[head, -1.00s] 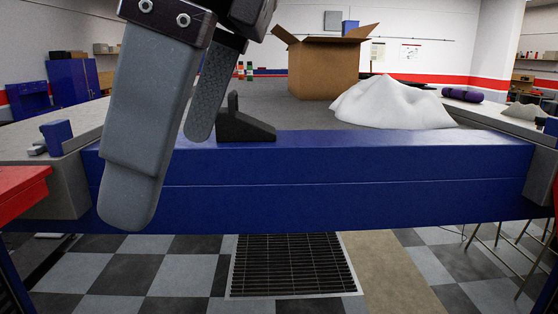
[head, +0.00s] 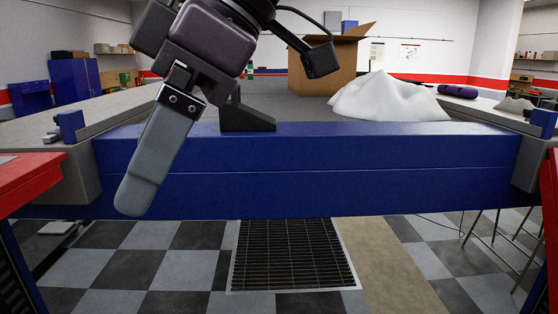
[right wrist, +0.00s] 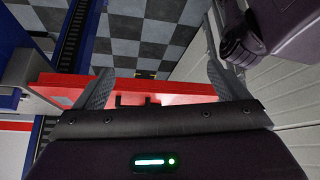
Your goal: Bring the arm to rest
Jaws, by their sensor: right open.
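My right gripper (head: 150,165) hangs in the left half of the head view, in front of the blue front beam of the large grey table. One grey finger shows there, pointing down and slightly left; the other finger is hidden. In the right wrist view the same gripper (right wrist: 159,72) has its two fingers well apart with nothing held between them. A red surface edge (right wrist: 180,88) and checkered floor lie beyond the fingers. My left gripper is in neither view.
The blue beam (head: 350,180) spans the table front. A black wedge (head: 245,118) sits on its edge. A white mound (head: 388,100), an open cardboard box (head: 330,70) and a purple roll (head: 458,91) are on the table. A red-topped bench (head: 30,180) stands at left.

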